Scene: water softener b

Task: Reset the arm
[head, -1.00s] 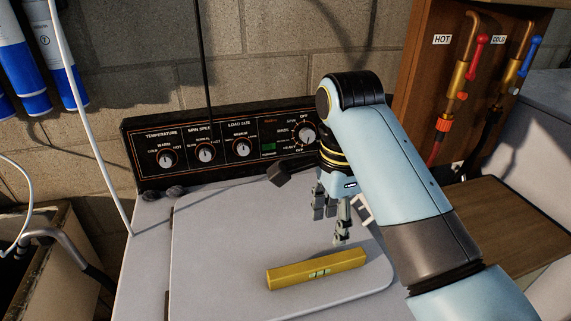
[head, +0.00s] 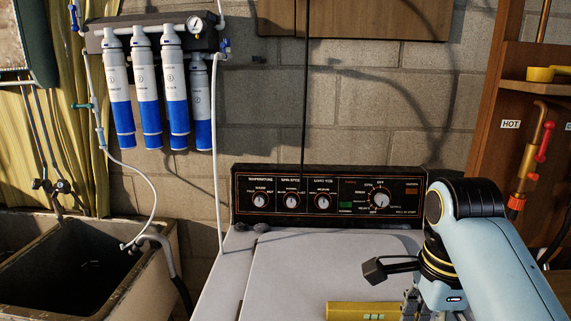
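My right arm comes in from the lower right over the washing machine's lid. Its gripper (head: 412,305) points down near the right end of a yellow bar (head: 362,310) that lies on the lid. The bottom edge of the picture cuts off the fingertips and part of the bar. I cannot tell whether the gripper is open or shut, or whether it touches the bar. My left gripper is not in view.
The washer's control panel (head: 330,195) stands behind the lid (head: 300,270). Blue and white filter cartridges (head: 147,90) hang on the wall at upper left, above a utility sink (head: 100,270). A wooden cabinet (head: 505,80) with hot-water valve stands at right.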

